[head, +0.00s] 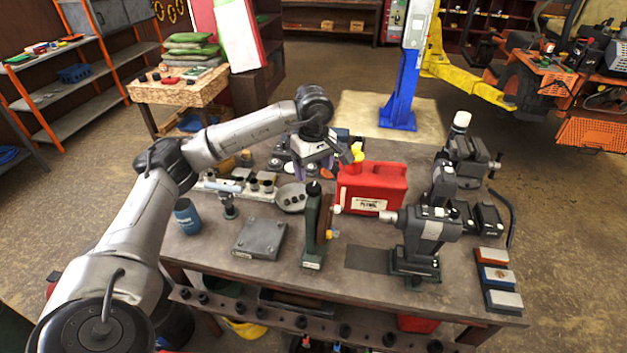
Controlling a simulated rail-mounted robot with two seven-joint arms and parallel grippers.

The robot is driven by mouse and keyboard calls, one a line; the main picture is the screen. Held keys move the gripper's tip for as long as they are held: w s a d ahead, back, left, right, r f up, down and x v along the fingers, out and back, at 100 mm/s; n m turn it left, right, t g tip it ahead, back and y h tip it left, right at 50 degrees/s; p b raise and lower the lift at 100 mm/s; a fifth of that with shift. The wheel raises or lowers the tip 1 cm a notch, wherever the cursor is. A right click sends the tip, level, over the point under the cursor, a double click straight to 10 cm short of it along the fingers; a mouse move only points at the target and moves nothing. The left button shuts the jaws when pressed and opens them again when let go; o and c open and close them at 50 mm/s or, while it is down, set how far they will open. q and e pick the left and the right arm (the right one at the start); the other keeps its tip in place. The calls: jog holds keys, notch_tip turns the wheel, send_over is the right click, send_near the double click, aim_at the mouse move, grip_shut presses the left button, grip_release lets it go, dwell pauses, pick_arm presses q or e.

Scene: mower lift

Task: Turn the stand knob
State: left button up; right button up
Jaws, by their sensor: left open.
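A dark green upright stand (312,230) is on the workbench (215,283), near its front middle. It has a black top piece (314,188), a brown panel on its right side and a small yellow knob-like part (331,234) low on that side. I cannot tell which part is the stand knob. My left gripper (330,160) is open and empty above the back of the bench. It is behind and above the stand, apart from it, and left of the red fuel can. My right gripper does not show.
A red fuel can (372,185) stands behind and right of the stand. A grey-black bench machine (428,229) is to the right. A flat grey plate (260,239) and blue cup (187,215) are to the left. Sharpening stones (497,277) lie at the right edge.

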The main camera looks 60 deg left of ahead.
aim_at(313, 186)
pick_arm(q)
notch_tip(313, 186, up, 8)
jog(key=p, duration=0.1)
jog(key=shift+f, duration=0.15)
dwell(0.8)
